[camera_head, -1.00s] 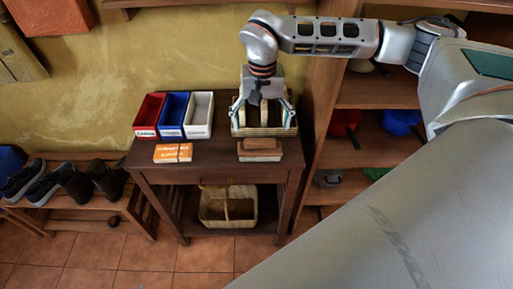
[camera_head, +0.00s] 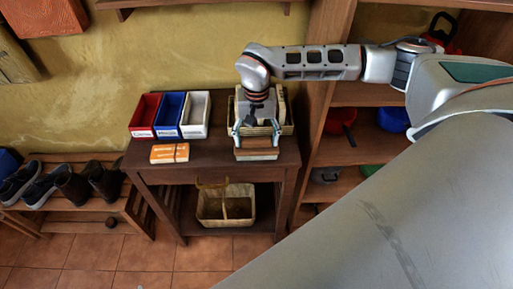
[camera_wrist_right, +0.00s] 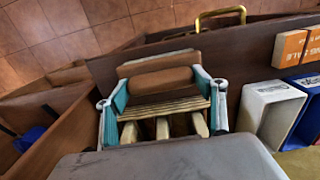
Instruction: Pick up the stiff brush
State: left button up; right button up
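A brown wooden brush block (camera_head: 257,143) lies on the dark table, just in front of a slatted wooden crate (camera_head: 289,122). In the wrist view the nearer brown block (camera_wrist_right: 161,80) sits between my fingers, with a paler brown block (camera_wrist_right: 158,62) right behind it. The bristles are hidden, so I cannot tell which block is the stiff brush. My right gripper (camera_head: 256,132) points down with one finger at each end of the nearer block. Its teal-lined fingers are spread wide, and no firm contact shows. My left gripper is out of view.
Red (camera_head: 145,114), blue (camera_head: 170,113) and white (camera_head: 196,113) bins stand left of the crate, behind an orange box (camera_head: 169,153). A basket (camera_head: 226,206) is on the lower shelf. A shelving unit's upright (camera_head: 318,110) rises close on the right.

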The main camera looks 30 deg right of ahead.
aim_at(256, 138)
jog(key=c, duration=0.3)
notch_tip(256, 138, up, 20)
dwell(0.5)
